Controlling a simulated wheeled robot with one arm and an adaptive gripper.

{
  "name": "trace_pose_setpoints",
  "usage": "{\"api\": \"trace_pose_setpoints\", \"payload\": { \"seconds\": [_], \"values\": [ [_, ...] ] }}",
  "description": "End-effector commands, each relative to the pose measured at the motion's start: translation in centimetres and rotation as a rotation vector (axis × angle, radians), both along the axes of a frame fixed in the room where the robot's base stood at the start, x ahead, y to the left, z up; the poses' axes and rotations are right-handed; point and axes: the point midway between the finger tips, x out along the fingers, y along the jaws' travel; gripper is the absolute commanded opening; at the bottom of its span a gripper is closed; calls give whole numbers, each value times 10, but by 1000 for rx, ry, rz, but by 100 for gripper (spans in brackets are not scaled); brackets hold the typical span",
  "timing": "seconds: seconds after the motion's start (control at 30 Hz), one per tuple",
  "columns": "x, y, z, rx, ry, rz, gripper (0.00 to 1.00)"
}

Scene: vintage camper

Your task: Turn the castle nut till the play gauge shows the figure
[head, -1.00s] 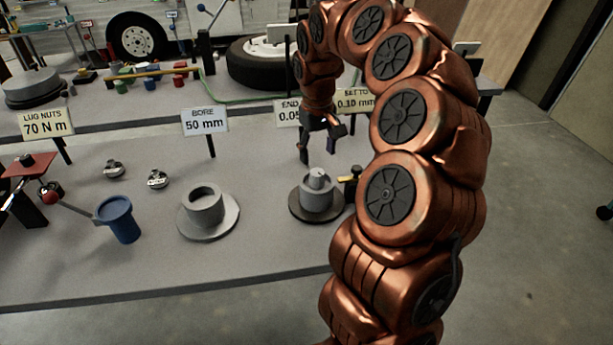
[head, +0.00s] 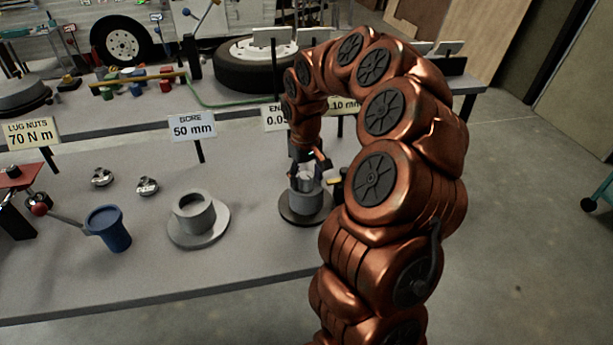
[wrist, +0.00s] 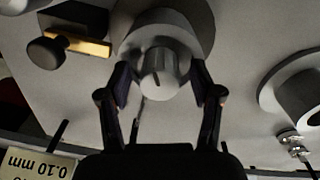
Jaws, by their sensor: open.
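The castle nut (wrist: 159,68) is a grey slotted cap on top of a grey hub (head: 305,202), which stands on a dark round base (head: 290,219). My gripper (wrist: 160,80) is open, with one finger on each side of the nut. I cannot tell whether the fingers touch it. In the head view my gripper (head: 306,164) is right above the hub and partly hides the nut. A gauge with a dark knob and brass bar (wrist: 75,42) stands beside the hub; no reading shows. A sign reading 0.10 mm (wrist: 38,163) is partly visible.
A grey flanged hub (head: 194,214) stands left of the nut's hub, with a blue cup (head: 106,229) farther left. Small metal parts (head: 147,186) lie behind them. The BORE 50 mm sign (head: 193,127) stands at the back. The bench front is clear.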

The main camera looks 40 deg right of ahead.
Motion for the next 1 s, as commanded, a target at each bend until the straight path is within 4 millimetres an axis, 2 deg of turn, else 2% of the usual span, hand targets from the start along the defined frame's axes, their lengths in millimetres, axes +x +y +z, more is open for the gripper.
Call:
{"api": "trace_pose_setpoints", "payload": {
  "seconds": [0.07,0.6,1.0],
  "values": [
    [0,0,0,0,0,0,63],
    [0,0,0,0,0,0,6],
    [0,0,-4,-1,-1,-89,5]
  ]
}}
